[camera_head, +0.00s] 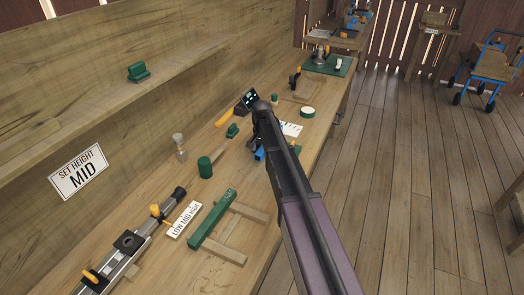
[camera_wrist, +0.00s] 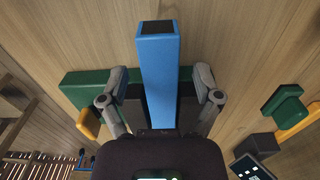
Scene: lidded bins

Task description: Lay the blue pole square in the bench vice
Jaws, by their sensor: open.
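The blue pole (camera_wrist: 158,75) is a square-sided bar with a dark end, seen close up in the wrist view. My gripper (camera_wrist: 160,84) is open, with one finger on each side of the pole; whether either touches it I cannot tell. A green block (camera_wrist: 92,88) with a yellow handle (camera_wrist: 88,123) shows behind the pole; I cannot tell if it is the vice. In the head view only a small bit of blue (camera_head: 259,154) shows beside my gripper (camera_head: 257,147); my arm hides the rest.
A green bar (camera_head: 213,218) on wooden supports and a metal rail device (camera_head: 130,243) with orange handles lie on the near bench. A green cylinder (camera_head: 205,167), a dark display (camera_head: 248,99) and a tape roll (camera_head: 307,112) stand farther along. Open floor is to the right.

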